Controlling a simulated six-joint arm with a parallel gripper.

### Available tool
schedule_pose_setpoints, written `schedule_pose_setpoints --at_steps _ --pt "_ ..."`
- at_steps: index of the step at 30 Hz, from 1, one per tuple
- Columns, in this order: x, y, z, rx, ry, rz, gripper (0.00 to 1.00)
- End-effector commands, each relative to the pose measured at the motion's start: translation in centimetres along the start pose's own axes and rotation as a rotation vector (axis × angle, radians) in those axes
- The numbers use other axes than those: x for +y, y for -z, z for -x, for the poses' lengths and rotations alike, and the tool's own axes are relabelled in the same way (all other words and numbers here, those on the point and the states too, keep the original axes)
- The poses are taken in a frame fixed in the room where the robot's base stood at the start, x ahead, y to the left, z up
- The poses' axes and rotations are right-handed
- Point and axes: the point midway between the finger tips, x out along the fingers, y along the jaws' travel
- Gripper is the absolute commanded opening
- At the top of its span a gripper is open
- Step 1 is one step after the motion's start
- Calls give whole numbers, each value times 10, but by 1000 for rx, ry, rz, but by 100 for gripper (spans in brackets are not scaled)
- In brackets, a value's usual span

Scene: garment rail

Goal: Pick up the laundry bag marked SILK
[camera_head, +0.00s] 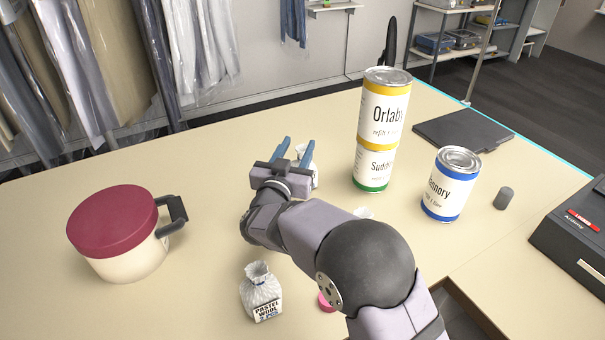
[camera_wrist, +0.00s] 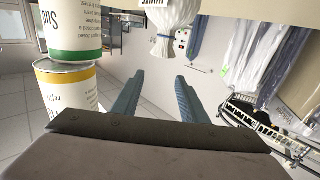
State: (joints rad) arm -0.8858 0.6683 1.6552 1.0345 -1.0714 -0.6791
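A white gathered bag (camera_wrist: 174,32) shows at the top of the wrist view, past the fingertips. Only the edge of its label shows there, and I cannot read it. My gripper is open, its two blue fingers (camera_wrist: 156,88) apart with nothing held between them. Another white bag (camera_head: 260,287) stands at the front of the table, its label reading PASTEL WOOL. No label reading SILK is legible in either view.
Two stacked cans (camera_head: 379,130) stand right of my gripper, with a blue-banded can (camera_head: 450,185) beyond. A red-lidded pot (camera_head: 118,235) stands at left. A pink disc (camera_head: 326,302) and a small white thing (camera_head: 363,212) are partly hidden by my arm. The table's back left is clear.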

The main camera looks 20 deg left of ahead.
Motion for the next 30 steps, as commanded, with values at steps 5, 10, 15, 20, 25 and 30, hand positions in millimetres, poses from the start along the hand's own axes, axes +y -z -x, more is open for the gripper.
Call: schedule_pose_setpoints --at_steps 5,10,15,20,25,30 --pt "0 -21 0 -1 0 2 40" --pt "0 -28 0 1 0 0 40" --pt "0 -31 0 -1 0 0 40" --pt "1 -39 -7 0 -2 -1 40" --pt "1 -38 -31 0 -2 -2 40" --pt "1 -39 -46 -1 0 0 40"
